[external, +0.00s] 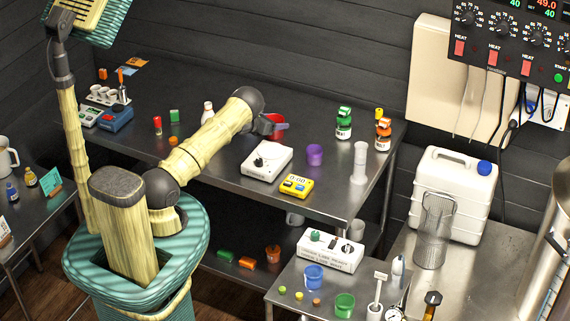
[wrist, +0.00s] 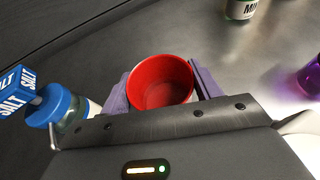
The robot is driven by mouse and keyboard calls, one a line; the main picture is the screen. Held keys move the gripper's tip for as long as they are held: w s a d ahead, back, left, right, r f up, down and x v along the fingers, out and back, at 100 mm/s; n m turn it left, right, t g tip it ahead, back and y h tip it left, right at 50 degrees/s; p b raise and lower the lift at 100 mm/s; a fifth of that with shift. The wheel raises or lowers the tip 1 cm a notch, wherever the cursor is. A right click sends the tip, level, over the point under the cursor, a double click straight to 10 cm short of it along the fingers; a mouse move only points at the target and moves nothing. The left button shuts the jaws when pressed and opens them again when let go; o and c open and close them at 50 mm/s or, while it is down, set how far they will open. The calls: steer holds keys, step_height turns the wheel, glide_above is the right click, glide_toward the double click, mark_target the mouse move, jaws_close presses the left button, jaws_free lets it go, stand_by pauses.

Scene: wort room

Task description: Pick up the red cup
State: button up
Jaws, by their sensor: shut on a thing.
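The red cup (wrist: 160,82) is upright and open-topped in the middle of the wrist view, and its inside looks empty. My gripper (wrist: 160,90) has one purple-grey finger on each side of the cup and is shut on it. In the external view the red cup (external: 275,119) shows only in part behind my gripper (external: 277,128), over the back of the steel table (external: 215,170). I cannot tell whether the cup's base touches the table.
A blue-capped salt bottle (wrist: 62,108) stands close left of my gripper in the wrist view.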

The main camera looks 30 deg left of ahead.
steer(key=shift+r, duration=0.2)
step_height(320, 180, up, 10)
steer(key=b, duration=0.3)
steer(key=shift+f, duration=0.2)
stand_by(0.5)
